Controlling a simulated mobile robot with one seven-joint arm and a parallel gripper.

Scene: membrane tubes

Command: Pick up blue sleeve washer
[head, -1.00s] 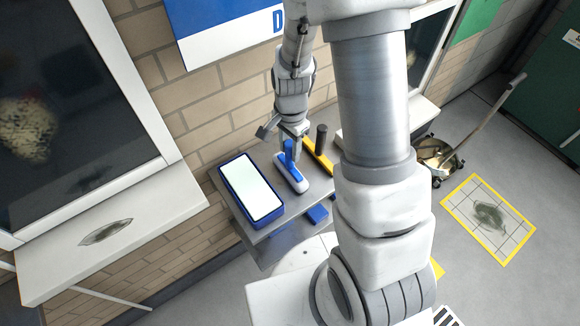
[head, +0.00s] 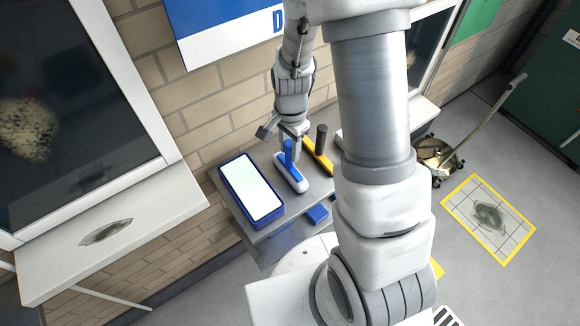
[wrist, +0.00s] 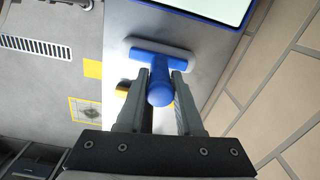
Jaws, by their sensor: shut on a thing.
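The blue sleeve washer (head: 293,178) is a T-shaped tool with a blue upright handle and a long blue head edged in pale grey. It rests on a grey shelf top (head: 268,153), right of a blue tray. In the wrist view its handle (wrist: 160,86) points toward the camera, and its head lies crosswise beyond. My gripper (head: 289,150) is over it, coming down from above. In the wrist view my gripper (wrist: 160,76) has one finger on each side of the handle and is shut on it. The fingers hide part of the handle in the head view.
A blue tray with a white inside (head: 251,190) stands close on the left. A yellow tool with a dark upright handle (head: 321,140) lies close on the right. A blue block (head: 317,214) sits near the front. A brick wall (head: 200,105) rises behind.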

